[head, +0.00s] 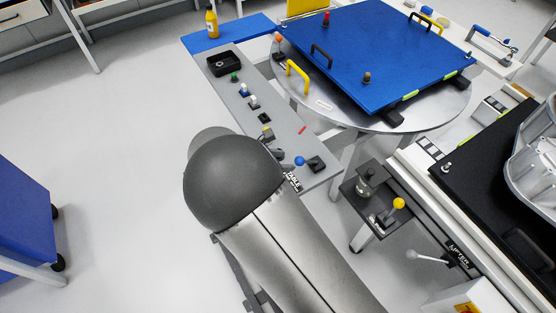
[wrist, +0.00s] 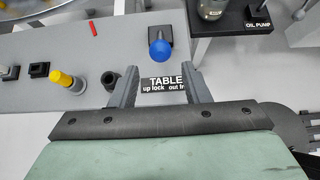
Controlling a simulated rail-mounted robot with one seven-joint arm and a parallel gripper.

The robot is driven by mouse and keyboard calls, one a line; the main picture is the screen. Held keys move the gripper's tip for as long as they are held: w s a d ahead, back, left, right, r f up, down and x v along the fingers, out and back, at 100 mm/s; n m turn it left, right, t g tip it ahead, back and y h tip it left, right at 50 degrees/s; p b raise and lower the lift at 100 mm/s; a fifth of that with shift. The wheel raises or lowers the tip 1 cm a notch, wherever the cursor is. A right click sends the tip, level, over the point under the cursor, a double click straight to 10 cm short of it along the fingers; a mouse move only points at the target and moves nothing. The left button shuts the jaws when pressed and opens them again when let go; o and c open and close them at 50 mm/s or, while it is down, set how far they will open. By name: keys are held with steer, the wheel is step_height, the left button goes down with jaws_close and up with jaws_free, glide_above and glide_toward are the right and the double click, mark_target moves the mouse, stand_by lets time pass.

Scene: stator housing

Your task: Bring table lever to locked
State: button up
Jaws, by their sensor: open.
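The table lever has a blue ball knob (head: 300,161) and a black base (head: 317,164) at the near end of the grey control panel. The TABLE label (wrist: 164,83), with "up lock" and "out" legible, lies on the near side of the knob. My gripper (wrist: 164,76) is open and empty. Its two fingers flank the label, and the knob appears just beyond the fingertips, roughly centred between them. In the head view my arm mostly hides the gripper.
A yellow-and-white knob (wrist: 66,80) and a black ring-shaped part (wrist: 112,80) stand left of the fingers. A red strip (wrist: 94,28) lies on the panel. The oil pump stand with a yellow-knobbed lever (head: 398,203) is to the right. The round table carries a blue plate (head: 370,55).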

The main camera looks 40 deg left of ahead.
mark_target(296, 161)
steer(key=shift+b+x, duration=1.25)
steer(key=shift+x, duration=1.8)
